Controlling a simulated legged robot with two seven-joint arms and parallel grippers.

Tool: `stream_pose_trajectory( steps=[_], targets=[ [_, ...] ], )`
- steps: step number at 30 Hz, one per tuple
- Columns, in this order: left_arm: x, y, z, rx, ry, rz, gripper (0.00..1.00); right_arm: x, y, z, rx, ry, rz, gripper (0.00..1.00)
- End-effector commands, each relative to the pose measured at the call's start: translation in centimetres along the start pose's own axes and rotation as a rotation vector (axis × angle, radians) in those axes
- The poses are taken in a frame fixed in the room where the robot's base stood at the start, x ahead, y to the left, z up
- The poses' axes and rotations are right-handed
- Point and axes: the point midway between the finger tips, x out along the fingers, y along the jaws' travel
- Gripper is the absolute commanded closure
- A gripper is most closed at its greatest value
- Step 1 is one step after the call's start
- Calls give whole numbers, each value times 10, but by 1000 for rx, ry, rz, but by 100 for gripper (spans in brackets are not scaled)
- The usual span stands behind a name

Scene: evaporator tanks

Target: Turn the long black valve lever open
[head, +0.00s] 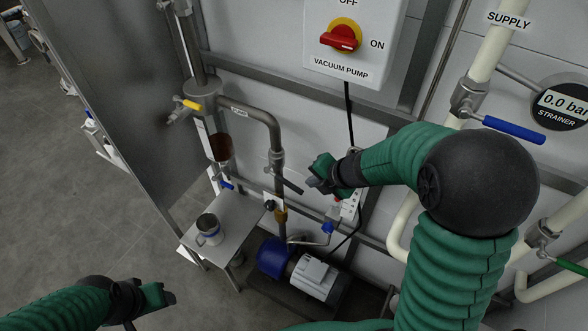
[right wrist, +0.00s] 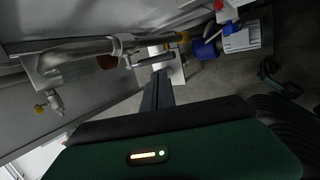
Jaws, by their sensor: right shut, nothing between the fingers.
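The long black valve lever (head: 288,184) sits on a valve on the grey vertical pipe and slants down to the right, away from the pipe. My right gripper (head: 312,179) is just right of the lever's free end, shut and empty; whether it touches the lever is hard to tell. In the right wrist view my shut fingers (right wrist: 156,88) point toward the pipe and its valve (right wrist: 126,46). My left gripper (head: 170,298) is low at the left, far from the lever, over the floor; its finger gap is not clear.
A blue and grey pump (head: 316,277) is on the floor.

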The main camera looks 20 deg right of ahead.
Motion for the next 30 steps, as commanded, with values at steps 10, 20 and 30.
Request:
stream_pose_trajectory(
  steps=[10, 20, 30],
  targets=[
    [25, 0, 7, 0, -2, 0, 41, 51, -6, -3, -32, 14, -6, 100],
    [50, 0, 13, 0, -2, 0, 41, 118, -5, -3, -29, 11, -5, 100],
    [56, 0, 14, 0, -2, 0, 41, 141, -1, -2, -30, 9, -3, 100]
  ],
)
